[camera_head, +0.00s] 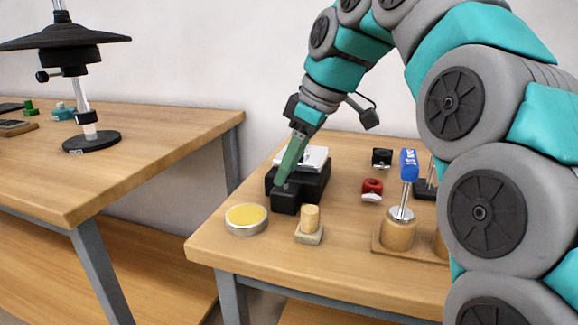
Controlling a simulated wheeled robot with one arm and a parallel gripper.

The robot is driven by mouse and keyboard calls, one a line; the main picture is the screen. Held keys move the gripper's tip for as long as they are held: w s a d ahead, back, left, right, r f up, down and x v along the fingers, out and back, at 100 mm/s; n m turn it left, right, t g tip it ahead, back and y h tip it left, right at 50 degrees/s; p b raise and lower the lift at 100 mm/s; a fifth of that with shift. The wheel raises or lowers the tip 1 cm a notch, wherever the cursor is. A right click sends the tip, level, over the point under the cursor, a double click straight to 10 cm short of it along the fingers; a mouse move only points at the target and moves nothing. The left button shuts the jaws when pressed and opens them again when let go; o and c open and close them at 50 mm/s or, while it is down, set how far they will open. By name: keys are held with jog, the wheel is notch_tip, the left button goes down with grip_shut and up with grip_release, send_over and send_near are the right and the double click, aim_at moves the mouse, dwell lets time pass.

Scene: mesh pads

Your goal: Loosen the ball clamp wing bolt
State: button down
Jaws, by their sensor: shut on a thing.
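The stand (90,128) on the left table has a round black base, a metal post and a wide black disc on top. Below the disc is a black clamp body (70,62) with a small side bolt (42,76) sticking out to the left. My gripper (284,183) is over the right table, far from the stand. Its green fingers point down and are shut on the front part of a black block (312,187). The exact grip is too small to make out. A white flat piece (304,158) lies on the block, partly behind the fingers.
On the right table (222,250) are a yellow-topped round tin (246,218), a wooden peg on a base (309,222), a red piece (372,188), a black piece (382,157) and a blue-handled screwdriver (408,168) in a wooden holder. A gap separates the two tables.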

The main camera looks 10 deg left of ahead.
jog(key=shift+c, duration=1.8)
grip_release()
jog(key=shift+r, duration=0.1)
